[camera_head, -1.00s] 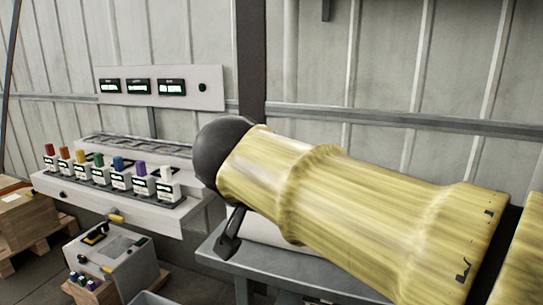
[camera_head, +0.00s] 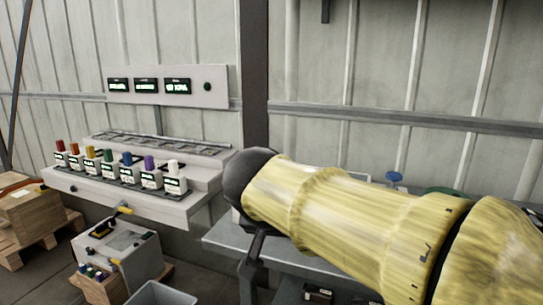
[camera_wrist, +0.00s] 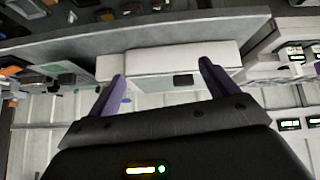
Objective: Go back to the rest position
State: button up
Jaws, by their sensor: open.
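My gripper shows in the wrist view (camera_wrist: 160,95), with its two purple fingers apart and nothing between them. Behind the fingers is a long white box-shaped thing (camera_wrist: 165,64) at the edge of a grey surface. In the head view my yellow-covered arm reaches from the lower right to the middle. My gripper (camera_head: 252,268) shows there only as a small dark shape below the arm's dark end, in front of the grey table (camera_head: 222,241).
A bench (camera_head: 120,198) at left holds several bottles with coloured caps. Above it is a display panel (camera_head: 166,87). A control box (camera_head: 118,254), a grey bin (camera_head: 160,294) and a wooden crate on a pallet (camera_head: 28,212) stand low at left. A blue knob (camera_head: 394,177) shows behind my arm.

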jog(key=s+d+f+n+g+y, duration=0.1)
jog(key=s+d+f+g, duration=0.2)
jog(key=f, duration=0.6)
jog(key=s+d+f+n+y, duration=0.1)
jog(key=s+d+f, duration=0.1)
jog(key=d+f, duration=0.5)
jog(key=s+d+f+n+g+y, duration=0.1)
jog(key=s+d+f+g, duration=0.15)
jog(key=f, duration=0.85)
notch_tip(320, 180, up, 28)
jog(key=p, duration=2.8)
jog(key=shift+t, duration=0.45)
